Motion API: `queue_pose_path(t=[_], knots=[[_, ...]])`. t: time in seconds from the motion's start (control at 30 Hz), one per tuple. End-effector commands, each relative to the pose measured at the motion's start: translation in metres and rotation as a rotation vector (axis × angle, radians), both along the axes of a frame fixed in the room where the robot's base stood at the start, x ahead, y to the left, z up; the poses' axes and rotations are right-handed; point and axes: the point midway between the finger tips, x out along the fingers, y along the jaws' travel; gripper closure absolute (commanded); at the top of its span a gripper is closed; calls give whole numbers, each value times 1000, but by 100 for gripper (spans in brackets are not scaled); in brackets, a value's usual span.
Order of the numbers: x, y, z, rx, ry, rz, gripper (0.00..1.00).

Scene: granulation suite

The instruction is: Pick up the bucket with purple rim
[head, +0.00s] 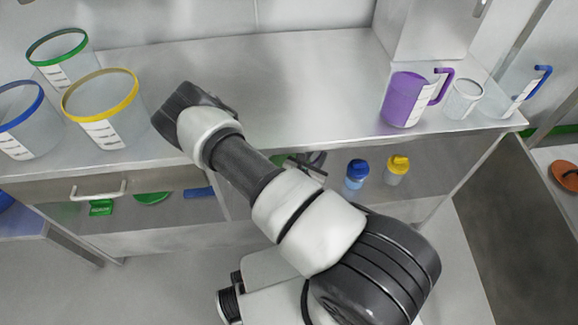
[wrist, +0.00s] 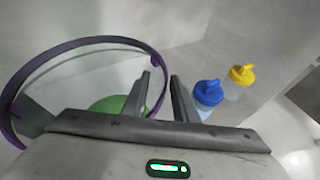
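The bucket with the purple rim (wrist: 62,49) is at the left of the wrist view, clear-walled, with its round opening facing up toward the camera. My gripper (wrist: 160,76) is open, and its two fingers are apart. The right side of the purple rim passes between the fingers in the picture; I cannot tell whether either finger touches it. The lower part of the bucket is hidden behind my gripper body. In the head view my arm covers most of this area, and only a small purplish curved edge shows beside it on the lower shelf.
Blue-capped (head: 357,173) and yellow-capped (head: 397,169) bottles stand on the lower shelf, right of my gripper. On the counter (head: 300,75) are green-rimmed (head: 57,47), yellow-rimmed (head: 103,97) and blue-rimmed (head: 20,112) buckets at left, and a purple jug (head: 403,99) at right.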

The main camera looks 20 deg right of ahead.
Motion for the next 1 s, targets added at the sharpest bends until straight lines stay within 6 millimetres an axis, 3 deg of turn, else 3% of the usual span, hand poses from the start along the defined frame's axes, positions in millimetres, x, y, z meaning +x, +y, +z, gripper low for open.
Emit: queue_pose_path(t=[0.13,0.37,0.53,1.0], knots=[[14,-14,-11,1,-2,-1,74],[17,-16,-10,0,0,1,74],[17,-16,-10,0,0,0,99],[15,-15,-12,1,4,0,100]])
